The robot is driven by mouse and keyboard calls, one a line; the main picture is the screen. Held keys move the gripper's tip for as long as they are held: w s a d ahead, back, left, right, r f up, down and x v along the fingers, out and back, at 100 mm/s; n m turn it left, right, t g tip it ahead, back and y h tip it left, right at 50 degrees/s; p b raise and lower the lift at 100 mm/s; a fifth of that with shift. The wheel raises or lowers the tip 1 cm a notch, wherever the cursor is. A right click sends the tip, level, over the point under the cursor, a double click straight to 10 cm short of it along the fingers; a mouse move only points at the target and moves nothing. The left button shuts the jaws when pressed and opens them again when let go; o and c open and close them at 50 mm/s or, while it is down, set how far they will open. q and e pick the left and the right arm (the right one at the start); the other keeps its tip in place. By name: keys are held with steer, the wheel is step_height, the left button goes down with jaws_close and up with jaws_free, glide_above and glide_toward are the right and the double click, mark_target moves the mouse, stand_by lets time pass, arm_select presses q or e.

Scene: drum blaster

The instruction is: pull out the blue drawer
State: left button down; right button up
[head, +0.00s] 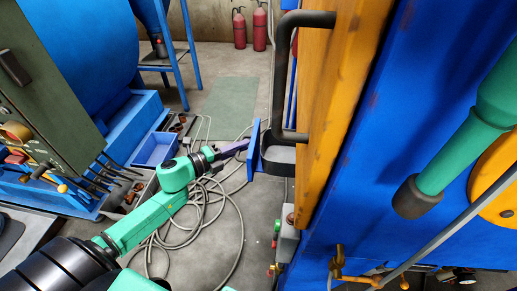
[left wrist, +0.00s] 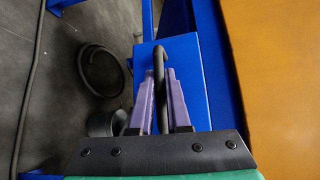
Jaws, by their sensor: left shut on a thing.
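The blue drawer (head: 254,152) shows as a narrow blue front beside the orange machine edge in the head view. In the left wrist view its blue front (left wrist: 192,70) faces me, with a dark bent-rod handle (left wrist: 159,82) on it. My left gripper (head: 236,147) reaches it from the left. Its two purple fingers (left wrist: 161,100) stand on either side of the handle and are shut on it. How far the drawer stands out from the machine is hard to tell. My right gripper is not in view.
A large dark handle (head: 279,75) is fixed to the orange edge (head: 335,95) just above the drawer. A control box (head: 286,240) stands below. Loose cables (head: 205,200) lie on the floor. A green cabinet (head: 45,95) and blue tray (head: 155,150) are at left.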

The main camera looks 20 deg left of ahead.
arm_select(q)
steer(key=shift+s+a, duration=0.2)
steer(key=shift+a, duration=0.5)
steer(key=shift+s+a, duration=0.2)
steer(key=shift+a, duration=0.5)
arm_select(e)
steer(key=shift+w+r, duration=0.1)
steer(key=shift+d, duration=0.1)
arm_select(q)
steer(key=c, duration=0.9)
jaws_free()
steer(key=p+v, duration=0.3)
steer(key=v, duration=1.1)
steer(key=shift+s+a, duration=0.15)
steer(key=shift+s, duration=0.05)
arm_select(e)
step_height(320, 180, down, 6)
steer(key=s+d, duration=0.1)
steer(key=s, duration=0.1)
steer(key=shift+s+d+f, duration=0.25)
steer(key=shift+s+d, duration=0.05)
